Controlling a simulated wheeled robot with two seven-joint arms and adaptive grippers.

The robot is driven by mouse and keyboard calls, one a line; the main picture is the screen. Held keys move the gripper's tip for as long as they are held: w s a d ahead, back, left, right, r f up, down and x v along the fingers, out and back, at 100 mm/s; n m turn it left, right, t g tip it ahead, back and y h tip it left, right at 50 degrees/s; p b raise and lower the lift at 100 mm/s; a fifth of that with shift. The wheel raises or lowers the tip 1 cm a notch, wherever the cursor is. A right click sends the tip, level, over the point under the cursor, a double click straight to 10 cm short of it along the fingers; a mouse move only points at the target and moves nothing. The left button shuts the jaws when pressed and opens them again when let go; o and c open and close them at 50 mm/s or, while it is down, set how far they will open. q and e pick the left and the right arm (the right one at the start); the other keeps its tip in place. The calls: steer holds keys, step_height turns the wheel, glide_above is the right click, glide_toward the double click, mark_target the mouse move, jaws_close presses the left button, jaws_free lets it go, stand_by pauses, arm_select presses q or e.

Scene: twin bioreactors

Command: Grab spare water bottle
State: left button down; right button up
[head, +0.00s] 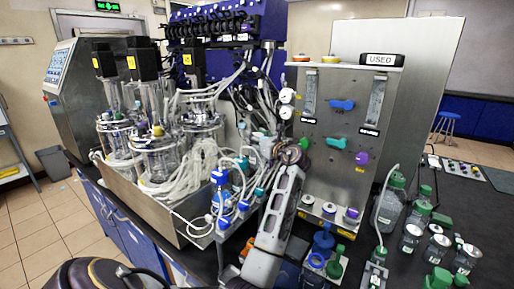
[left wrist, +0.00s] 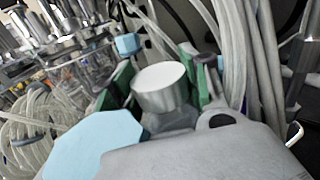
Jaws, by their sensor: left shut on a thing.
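My left gripper (head: 290,155) is raised in front of the tubing and the steel panel, its arm coming up from below. In the left wrist view, its green-padded fingers (left wrist: 160,80) are shut on a short metal cylinder with a white top (left wrist: 160,76). I cannot tell whether this is a bottle cap. Several clear bottles with green caps stand on the dark bench at right, including a large one (head: 388,208) and smaller ones (head: 411,238). I cannot tell which is the spare water bottle. My right gripper is not in view.
Glass reactor vessels (head: 158,155) with coiled tubes stand in a steel tray at left. A steel panel (head: 335,125) with coloured knobs stands right of my gripper. Blue-capped bottles (head: 222,205) and a blue bottle (head: 323,241) are close to my arm. Loose tubes crowd the area.

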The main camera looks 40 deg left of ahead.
arm_select(q)
steer(key=shift+r, duration=1.15)
